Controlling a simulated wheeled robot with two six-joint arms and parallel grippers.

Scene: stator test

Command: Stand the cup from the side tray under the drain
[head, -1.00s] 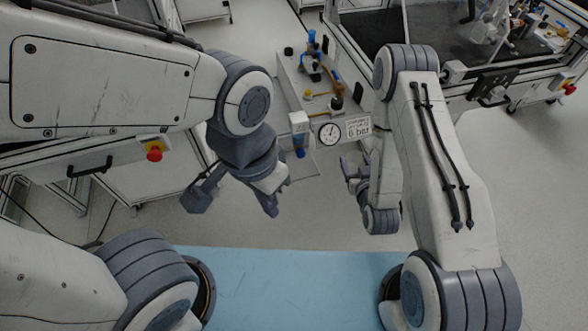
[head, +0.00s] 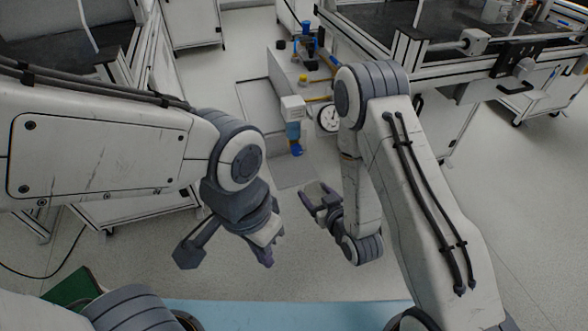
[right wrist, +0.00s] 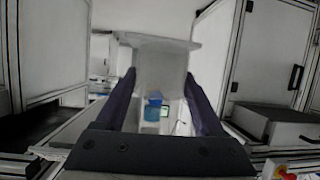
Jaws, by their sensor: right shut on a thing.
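My right gripper (right wrist: 160,100) is shut on a pale, translucent cup (right wrist: 158,65), which stands roughly upright between the dark fingers in the right wrist view. In the head view the right gripper (head: 320,197) is right of and nearer than the white filter unit (head: 293,108); the cup cannot be made out there. The unit's blue bowl (head: 297,149) hangs at its lower end. It also shows past the cup in the right wrist view (right wrist: 152,110). The drain itself is too small to tell. My left gripper (head: 266,252) hangs over the floor; its opening is unclear.
A round gauge (head: 329,118) sits right of the filter unit, partly behind my right arm. A grey plate (head: 296,173) lies below the bowl. Machine frames stand on both sides. A light-blue surface (head: 260,314) is nearest me. Open floor lies between.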

